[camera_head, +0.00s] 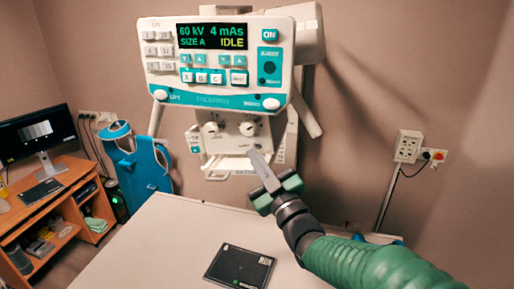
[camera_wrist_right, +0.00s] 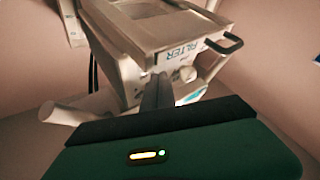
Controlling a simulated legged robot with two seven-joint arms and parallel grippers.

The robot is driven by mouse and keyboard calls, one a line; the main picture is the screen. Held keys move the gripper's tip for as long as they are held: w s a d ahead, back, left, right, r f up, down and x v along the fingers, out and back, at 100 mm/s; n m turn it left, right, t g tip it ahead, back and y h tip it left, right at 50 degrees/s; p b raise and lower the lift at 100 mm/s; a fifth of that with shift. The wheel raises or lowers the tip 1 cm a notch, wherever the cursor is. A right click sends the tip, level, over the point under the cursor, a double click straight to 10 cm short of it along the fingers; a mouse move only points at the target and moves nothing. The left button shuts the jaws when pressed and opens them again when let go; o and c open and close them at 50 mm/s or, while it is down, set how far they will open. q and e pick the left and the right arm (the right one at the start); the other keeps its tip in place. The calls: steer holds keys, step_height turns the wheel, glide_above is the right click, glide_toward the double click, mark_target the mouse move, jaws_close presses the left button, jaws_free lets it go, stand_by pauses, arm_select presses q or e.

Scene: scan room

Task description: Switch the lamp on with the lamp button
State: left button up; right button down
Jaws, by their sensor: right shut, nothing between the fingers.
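The X-ray head hangs on the wall with its collimator box (camera_head: 232,139) below the console. Two dark-pointered knobs, a left knob (camera_head: 211,128) and a right knob (camera_head: 249,128), sit on the box front. My right gripper (camera_head: 256,156) is shut and empty, its tips at the lower right of the box front. I cannot tell whether they touch it. In the wrist view the shut fingers (camera_wrist_right: 157,88) point at the box (camera_wrist_right: 130,55), beside a round pale knob (camera_wrist_right: 187,74). I cannot make out the lamp button; the fingers may hide it. My left gripper is not in view.
The console (camera_head: 216,62) above reads 60 kV, 4 mAs, IDLE. A white table (camera_head: 165,235) below carries a dark flat plate (camera_head: 240,266). A desk with a monitor (camera_head: 38,135) stands at left, and a wall socket box (camera_head: 408,146) is at right.

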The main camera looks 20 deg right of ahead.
steer(key=shift+a, duration=0.1)
steer(key=shift+w+d+r+b, duration=0.1)
steer(key=shift+w+d+b, duration=0.15)
steer(key=shift+w+b, duration=0.05)
steer(key=shift+d, duration=0.2)
